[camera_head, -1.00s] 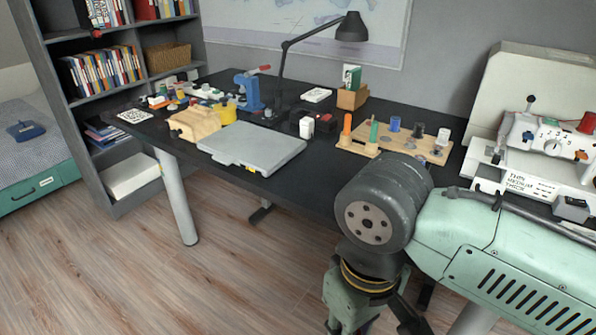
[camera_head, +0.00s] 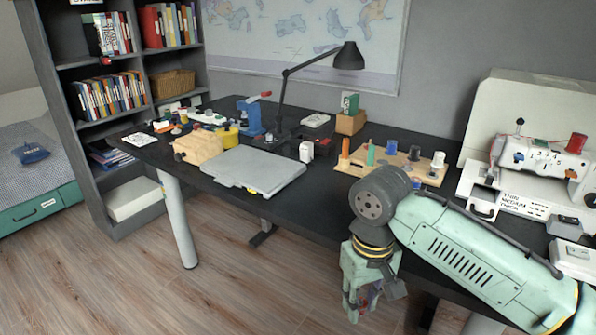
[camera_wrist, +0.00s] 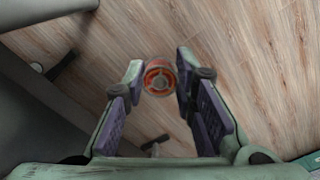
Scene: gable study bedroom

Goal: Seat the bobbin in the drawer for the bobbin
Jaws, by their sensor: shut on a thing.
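My gripper (camera_head: 363,308) hangs low in front of the desk, fingers pointing down. In the wrist view my gripper (camera_wrist: 163,85) is shut on a small round orange-red bobbin (camera_wrist: 159,77), held between the fingertips above the wooden floor. In the head view the bobbin is mostly hidden by the fingers. A white sewing machine (camera_head: 545,158) stands at the right of the desk. A drawer-like white part with a dark handle (camera_head: 482,209) shows at its base, beside a card lettered with thin, medium and thick (camera_head: 524,200). I cannot tell whether it is the bobbin's drawer.
The dark desk (camera_head: 260,205) holds a closed grey laptop (camera_head: 255,171), a wooden peg board (camera_head: 437,178) with coloured cylinders, a black lamp (camera_head: 349,56) and a wooden box (camera_head: 196,148). A bookshelf (camera_head: 62,45) stands left. The floor in front is clear.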

